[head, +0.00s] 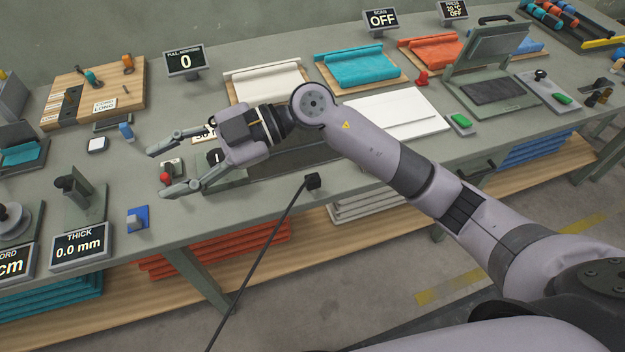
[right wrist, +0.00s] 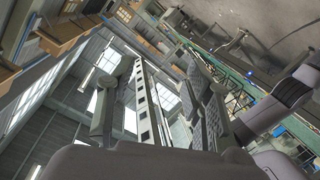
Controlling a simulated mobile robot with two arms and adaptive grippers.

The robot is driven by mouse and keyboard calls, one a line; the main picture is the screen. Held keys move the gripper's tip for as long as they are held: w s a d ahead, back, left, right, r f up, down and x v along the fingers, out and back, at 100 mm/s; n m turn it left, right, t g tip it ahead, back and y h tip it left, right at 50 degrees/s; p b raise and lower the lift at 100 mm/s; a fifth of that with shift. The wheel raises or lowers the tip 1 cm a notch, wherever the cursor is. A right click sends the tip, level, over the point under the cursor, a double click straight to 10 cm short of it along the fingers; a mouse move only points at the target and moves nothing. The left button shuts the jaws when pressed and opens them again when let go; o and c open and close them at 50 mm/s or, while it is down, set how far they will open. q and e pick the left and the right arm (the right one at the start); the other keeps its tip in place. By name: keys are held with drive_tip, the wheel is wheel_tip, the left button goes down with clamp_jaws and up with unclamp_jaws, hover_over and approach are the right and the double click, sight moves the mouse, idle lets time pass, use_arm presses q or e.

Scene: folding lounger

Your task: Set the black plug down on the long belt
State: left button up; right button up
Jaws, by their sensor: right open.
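The black plug (head: 313,181) is a small dark block at the bench's front edge in the head view, with a black cord (head: 260,257) running down to the lower left. A long dark strip (head: 290,163), which looks like the long belt, lies just behind it, partly hidden by my right arm. I cannot tell whether the plug touches the strip. My right gripper (head: 158,172) is open and empty, to the left of the plug and clear of it, its fingers pointing left. In the right wrist view its fingers (right wrist: 160,110) are spread with nothing between them. My left gripper is not visible.
A red button (head: 165,178) on a small box sits close to the right fingertips. A "THICK" display (head: 79,246) and a blue block (head: 138,218) stand at the front left. Rolled cloths, including a teal one (head: 360,66), lie at the back. A white board (head: 400,112) lies behind my arm.

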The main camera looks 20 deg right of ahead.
drive_tip(key=w+d+f+m+h, duration=0.1)
drive_tip(key=w+d+f+h, duration=0.2)
drive_tip(key=d+f+h, duration=0.4)
drive_tip(key=m+t+h, duration=0.2)
drive_tip(key=m+h, duration=0.4)
drive_tip(key=h, duration=0.3)
approach(312, 177)
wheel_tip(312, 177, down, 5)
drive_tip(key=p, duration=0.3)
drive_tip(key=shift+w+a+f+p, duration=0.15)
drive_tip(key=shift+f+p, duration=0.1)
drive_tip(key=shift+p, duration=0.05)
drive_tip(key=f+p, duration=0.2)
drive_tip(key=f, duration=0.2)
drive_tip(key=shift+d+f, duration=0.2)
drive_tip(key=shift+f, duration=0.6)
drive_tip(key=shift+c, duration=0.6)
clamp_jaws()
